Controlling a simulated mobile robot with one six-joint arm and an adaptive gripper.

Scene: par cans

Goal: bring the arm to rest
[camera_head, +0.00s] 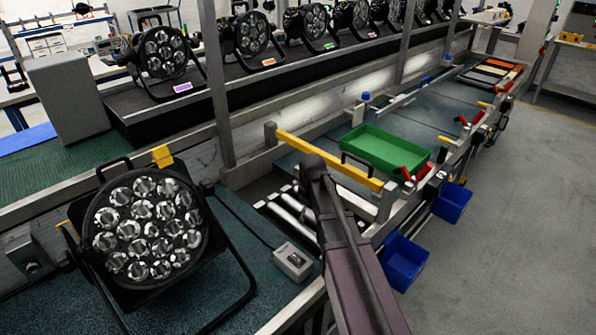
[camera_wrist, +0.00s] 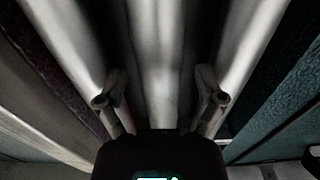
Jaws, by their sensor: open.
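My gripper (camera_wrist: 160,100) is open in the wrist view, its two fingers apart with nothing between them. It faces light metal rollers (camera_wrist: 155,40), and I cannot tell how far off they are. In the head view my arm comes in from the bottom right and reaches over the bench near the rollers (camera_head: 290,213). The gripper itself is hidden there.
A large par can (camera_head: 150,225) stands on the near bench at left, beside a small grey box (camera_head: 293,262). A green tray (camera_head: 385,152) sits behind a yellow bar (camera_head: 330,160). Blue bins (camera_head: 403,262) hang at the front. The floor at right is clear.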

